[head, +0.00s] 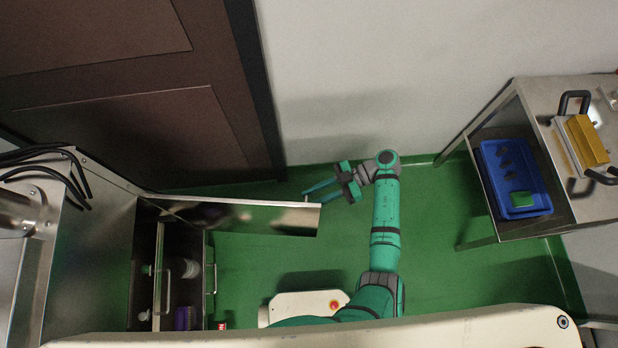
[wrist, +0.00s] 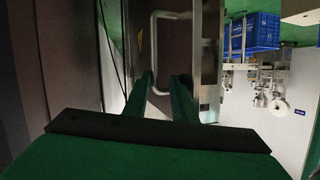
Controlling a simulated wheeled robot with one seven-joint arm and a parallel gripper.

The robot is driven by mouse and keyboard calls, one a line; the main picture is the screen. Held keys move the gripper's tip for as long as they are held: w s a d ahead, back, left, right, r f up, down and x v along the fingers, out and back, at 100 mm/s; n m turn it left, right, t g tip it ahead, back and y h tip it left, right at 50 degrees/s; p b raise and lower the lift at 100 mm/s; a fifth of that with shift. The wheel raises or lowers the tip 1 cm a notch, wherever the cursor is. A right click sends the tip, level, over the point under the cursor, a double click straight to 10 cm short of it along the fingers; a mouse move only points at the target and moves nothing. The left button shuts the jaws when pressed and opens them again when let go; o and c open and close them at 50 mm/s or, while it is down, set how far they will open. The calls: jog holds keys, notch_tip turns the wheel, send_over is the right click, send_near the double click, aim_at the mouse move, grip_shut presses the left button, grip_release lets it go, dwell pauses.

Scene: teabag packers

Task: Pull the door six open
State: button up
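The metal door (head: 245,214) of the steel cabinet at the left stands swung well out in the head view, with the cabinet's inside showing behind it. I see no number on it. Its pale bar handle (head: 306,198) is near the free end; in the wrist view the handle (wrist: 153,45) is a bent metal loop. My gripper (head: 313,193) is at this free end, close to the handle. Its fingers (wrist: 164,78) are apart, and the handle's lower bend shows between them. I cannot tell whether they touch it.
The open cabinet holds a white bottle (head: 190,268) and a purple item (head: 184,318). A brown door (head: 130,90) and white wall (head: 400,70) stand behind my arm. A steel table (head: 545,110) with a blue crate (head: 540,207) is at the right. Green floor (head: 440,240) is clear between.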

aim_at(309, 206)
jog(key=shift+s+a+r+n+y, duration=0.25)
jog(key=shift+s+r+y, duration=0.55)
jog(key=shift+r, duration=1.1)
jog(key=shift+s+a+r+n+y, duration=0.15)
jog(key=shift+s+a+r+y, duration=0.2)
jog(key=shift+s+r, duration=1.1)
jog(key=shift+s+a+r+n+y, duration=0.25)
jog(key=shift+s+r+y, duration=0.35)
jog(key=shift+r, duration=1.7)
